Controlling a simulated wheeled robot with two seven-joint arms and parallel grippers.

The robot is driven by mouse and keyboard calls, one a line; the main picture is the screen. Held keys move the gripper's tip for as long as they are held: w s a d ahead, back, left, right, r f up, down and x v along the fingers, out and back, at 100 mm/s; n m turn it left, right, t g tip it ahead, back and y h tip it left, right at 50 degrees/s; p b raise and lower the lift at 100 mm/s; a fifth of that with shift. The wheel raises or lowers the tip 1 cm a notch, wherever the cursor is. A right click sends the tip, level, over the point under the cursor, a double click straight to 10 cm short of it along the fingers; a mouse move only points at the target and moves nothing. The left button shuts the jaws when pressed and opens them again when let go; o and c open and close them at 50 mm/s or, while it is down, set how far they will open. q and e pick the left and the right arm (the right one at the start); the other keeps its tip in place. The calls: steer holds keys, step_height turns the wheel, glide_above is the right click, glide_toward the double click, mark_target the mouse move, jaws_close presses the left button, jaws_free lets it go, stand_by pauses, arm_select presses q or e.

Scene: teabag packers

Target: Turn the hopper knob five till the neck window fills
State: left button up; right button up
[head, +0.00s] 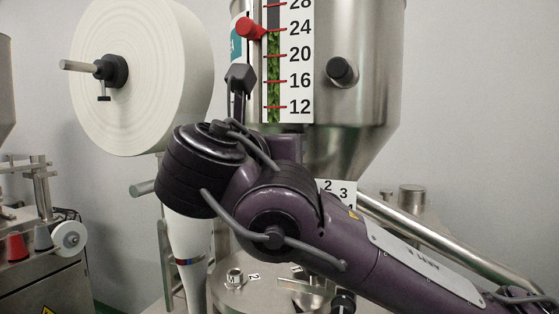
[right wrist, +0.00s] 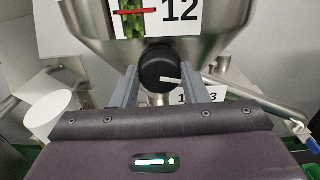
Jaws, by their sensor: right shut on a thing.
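The black hopper knob (right wrist: 157,66) sits under the steel hopper (right wrist: 88,22) in the right wrist view, with a white pointer line aimed right and slightly down. My right gripper (right wrist: 160,84) is shut on it, one finger on each side. In the head view my right wrist hides the knob and the fingers. A number card (head: 335,187) shows 2 and 3 beside my arm. A tall window strip (head: 273,80) on the hopper shows green leaf up to a little under 24 on its scale, dark above. A red marker (head: 250,29) stands near 24. My left gripper is out of view.
A large white paper roll (head: 135,75) hangs at the left. A second black knob (head: 342,72) is on the hopper's right side. A steel bar (head: 440,240) slopes behind my arm. A round steel table (head: 230,296) with small fittings lies below.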

steer(key=shift+s+d+f+m+b, duration=0.1)
steer(key=shift+m+b, duration=2.7)
steer(key=shift+m, duration=1)
steer(key=shift+d+f+m+b, duration=0.1)
steer(key=shift+m+b, duration=2.7)
steer(key=shift+m, duration=1)
steer(key=o, duration=1)
steer(key=shift+c, duration=0.2)
steer(key=shift+s, duration=0.1)
steer(key=b+v, duration=0.2)
steer(key=v, duration=0.5)
steer(key=shift+s, duration=0.3)
